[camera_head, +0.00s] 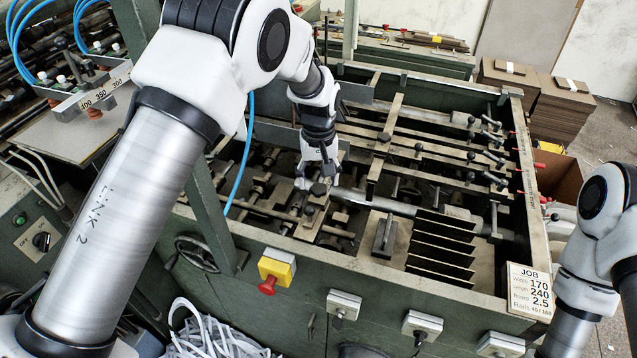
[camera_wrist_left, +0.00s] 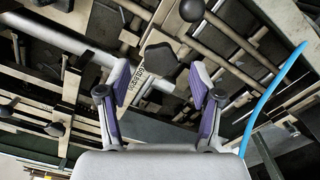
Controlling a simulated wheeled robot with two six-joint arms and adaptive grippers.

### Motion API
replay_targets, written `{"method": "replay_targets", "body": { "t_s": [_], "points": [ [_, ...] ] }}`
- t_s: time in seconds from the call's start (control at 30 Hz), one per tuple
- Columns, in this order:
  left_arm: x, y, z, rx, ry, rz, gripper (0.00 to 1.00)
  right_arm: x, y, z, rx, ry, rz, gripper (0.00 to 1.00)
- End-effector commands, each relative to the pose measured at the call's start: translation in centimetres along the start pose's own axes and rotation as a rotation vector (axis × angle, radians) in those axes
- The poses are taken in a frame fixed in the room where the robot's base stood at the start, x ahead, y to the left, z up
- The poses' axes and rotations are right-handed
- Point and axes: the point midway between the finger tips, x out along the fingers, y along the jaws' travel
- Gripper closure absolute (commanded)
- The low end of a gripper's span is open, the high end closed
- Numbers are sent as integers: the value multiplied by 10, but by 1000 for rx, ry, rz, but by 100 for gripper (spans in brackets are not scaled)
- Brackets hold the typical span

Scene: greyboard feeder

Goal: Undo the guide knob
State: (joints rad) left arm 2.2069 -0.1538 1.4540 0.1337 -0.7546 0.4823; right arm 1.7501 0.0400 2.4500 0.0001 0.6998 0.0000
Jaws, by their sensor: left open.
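A dark lobed knob (camera_wrist_left: 160,58) sits beside a plate with dark lettering (camera_wrist_left: 143,86) in the left wrist view. The lettering is too small to read with certainty. My left gripper (camera_wrist_left: 159,76) is open, with its two purple-grey pads apart and the knob showing between and just beyond them. Nothing is held. In the head view my left gripper (camera_head: 318,181) points down over the feeder's bars, with a dark knob (camera_head: 318,189) at its tips. Whether the pads touch the knob cannot be told. My right gripper is out of view.
A second dark knob (camera_wrist_left: 192,10) shows at the top of the left wrist view. The green feeder frame (camera_head: 395,283) surrounds bars, rods and upright dark plates (camera_head: 440,245). A job card (camera_head: 530,290) stands at its front right corner. A blue hose (camera_wrist_left: 270,95) passes nearby.

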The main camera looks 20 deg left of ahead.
Motion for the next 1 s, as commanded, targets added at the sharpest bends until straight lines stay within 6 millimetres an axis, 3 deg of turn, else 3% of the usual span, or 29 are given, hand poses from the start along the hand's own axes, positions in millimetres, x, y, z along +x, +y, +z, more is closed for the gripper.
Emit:
{"method": "replay_targets", "body": {
  "t_s": [0.2,0.4,1.0],
  "points": [
    [-58,0,0,0,3,2,35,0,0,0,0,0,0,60],
    [-93,0,0,0,0,0,35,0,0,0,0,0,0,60],
    [-98,0,1,0,-2,-1,35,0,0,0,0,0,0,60]
  ]
}}
